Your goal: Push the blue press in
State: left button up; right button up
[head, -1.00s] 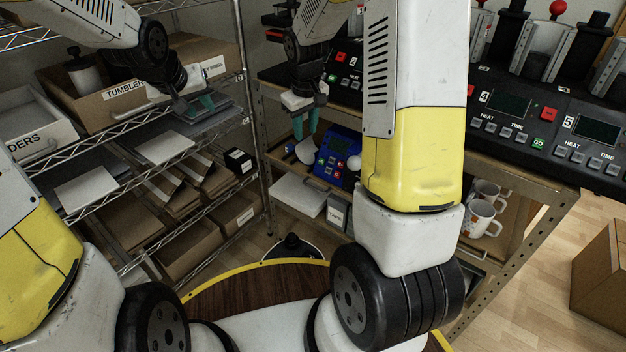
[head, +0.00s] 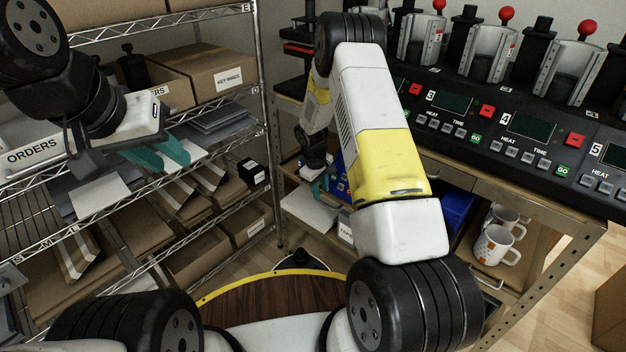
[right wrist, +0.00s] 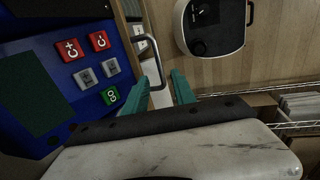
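The blue press (head: 339,180) shows in the head view as a small blue patch on the bench's lower shelf, mostly hidden behind my right arm. In the right wrist view the blue press's panel (right wrist: 75,75) fills the left, with red, grey and green buttons and a dark screen. My right gripper (right wrist: 160,80) is open, its teal fingers apart beside the panel. A grey U-shaped handle (right wrist: 157,62) lies between them in the picture; contact cannot be told. In the head view my right gripper (head: 320,180) is partly hidden. My left gripper (head: 165,153) is open and empty before the wire shelves.
A row of black press controls (head: 520,125) stands on the bench above. Mugs (head: 497,243) and another blue surface (head: 458,205) are right of my right arm. A wire rack (head: 262,110) with boxes stands left. A round dark-and-white device (right wrist: 212,25) is on the floor.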

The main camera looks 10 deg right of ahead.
aim_at(322, 202)
jog(key=shift+w+d+f, duration=0.1)
jog(key=shift+d+f, duration=0.1)
jog(key=shift+f, duration=0.85)
jog(key=shift+w+d+f, duration=0.1)
jog(key=shift+d+f, duration=0.05)
jog(key=shift+f, duration=0.9)
grip_shut()
